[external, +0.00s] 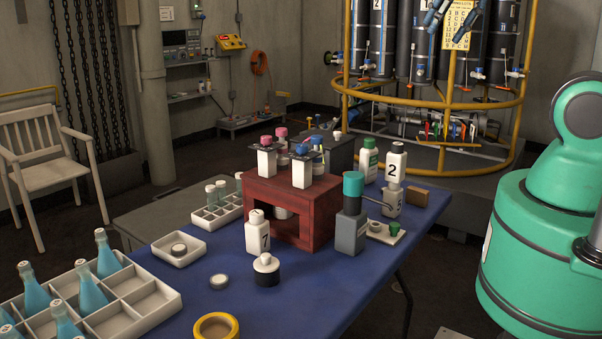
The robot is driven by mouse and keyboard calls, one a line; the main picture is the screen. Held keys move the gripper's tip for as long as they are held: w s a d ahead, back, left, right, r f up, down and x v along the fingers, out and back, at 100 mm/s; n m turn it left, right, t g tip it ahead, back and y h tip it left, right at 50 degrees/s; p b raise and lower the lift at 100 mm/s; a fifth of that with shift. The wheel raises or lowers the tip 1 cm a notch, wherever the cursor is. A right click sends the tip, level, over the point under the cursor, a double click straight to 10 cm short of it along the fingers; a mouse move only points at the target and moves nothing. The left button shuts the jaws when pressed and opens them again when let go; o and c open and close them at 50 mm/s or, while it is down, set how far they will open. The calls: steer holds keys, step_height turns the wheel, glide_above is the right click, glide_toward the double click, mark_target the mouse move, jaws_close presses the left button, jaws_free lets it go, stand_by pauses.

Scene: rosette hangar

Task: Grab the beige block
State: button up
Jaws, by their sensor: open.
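My gripper is not in view. Only a green part of my body shows at the right edge, to the right of the table and apart from the block.
A red stand (262,190) holding capped bottles is mid-table. A grey block (351,234) with a teal cylinder (353,184) stands right of it. A white tray (386,234) is nearby. A bottle crate (150,305) fills the near left. Floor shows right of the table.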

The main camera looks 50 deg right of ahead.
steer(key=w+d+f+g+b, duration=0.1)
steer(key=w+d+f+g, duration=0.1)
steer(key=w+d+f, duration=0.65)
steer(key=m+g+b, duration=0.1)
steer(key=g+b, duration=0.2)
steer(key=g, duration=0.1)
glide_above(418, 188)
step_height(418, 188, down, 33)
steer(key=shift+w+d, duration=0.1)
steer(key=shift+d, duration=0.05)
steer(key=shift+f+b, duration=1.1)
steer(key=shift+f, duration=3.15)
